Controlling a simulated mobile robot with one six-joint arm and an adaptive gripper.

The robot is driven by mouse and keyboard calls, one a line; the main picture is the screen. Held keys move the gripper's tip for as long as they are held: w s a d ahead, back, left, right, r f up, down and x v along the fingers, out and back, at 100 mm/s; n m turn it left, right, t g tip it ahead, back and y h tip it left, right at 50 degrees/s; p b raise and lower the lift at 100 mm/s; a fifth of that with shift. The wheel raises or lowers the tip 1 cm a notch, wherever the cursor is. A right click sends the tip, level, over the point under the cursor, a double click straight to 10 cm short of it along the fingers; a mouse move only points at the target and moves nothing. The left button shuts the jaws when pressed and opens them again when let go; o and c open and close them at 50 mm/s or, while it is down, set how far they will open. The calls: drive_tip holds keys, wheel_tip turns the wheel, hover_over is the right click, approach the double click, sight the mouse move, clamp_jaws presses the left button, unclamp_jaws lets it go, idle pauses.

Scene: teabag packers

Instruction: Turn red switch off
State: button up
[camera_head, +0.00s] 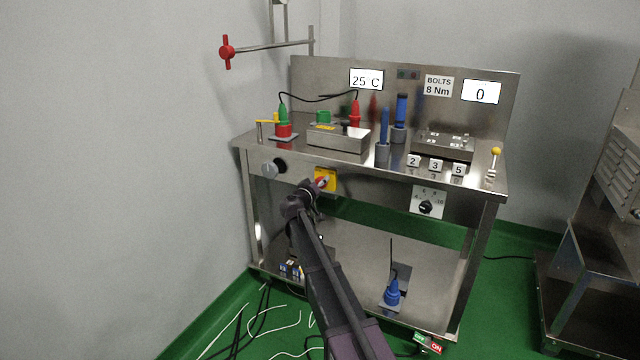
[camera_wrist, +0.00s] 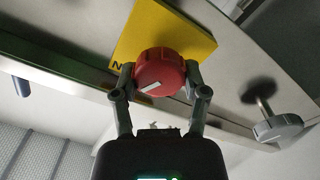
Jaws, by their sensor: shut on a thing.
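The red switch (camera_wrist: 160,72) is a round red knob with a white pointer line, mounted on a yellow plate (camera_wrist: 170,28) with a partly hidden black letter. My gripper (camera_wrist: 160,82) is shut on the knob, one finger on each side. The white line lies slanted in the wrist view. In the head view, the yellow plate (camera_head: 327,174) sits on the front panel of the steel bench. My gripper (camera_head: 318,186) reaches it there and hides part of the knob.
A metal knob (camera_head: 274,167) sticks out left of the switch. A black dial (camera_head: 425,207) is on the panel to the right. The steel bench (camera_head: 240,142) carries plugs, blue tools and a metal box (camera_head: 338,142). Cables lie on the green floor.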

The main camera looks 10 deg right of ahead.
drive_tip(key=n, duration=0.7)
drive_tip(key=shift+w+a+f, duration=0.1)
drive_tip(key=shift+w+a, duration=0.05)
drive_tip(key=n, duration=0.7)
idle(0.4)
drive_tip(key=o, duration=1.1)
drive_tip(key=shift+f, duration=0.1)
drive_tip(key=shift+o, duration=0.2)
drive_tip(key=v, duration=1.2)
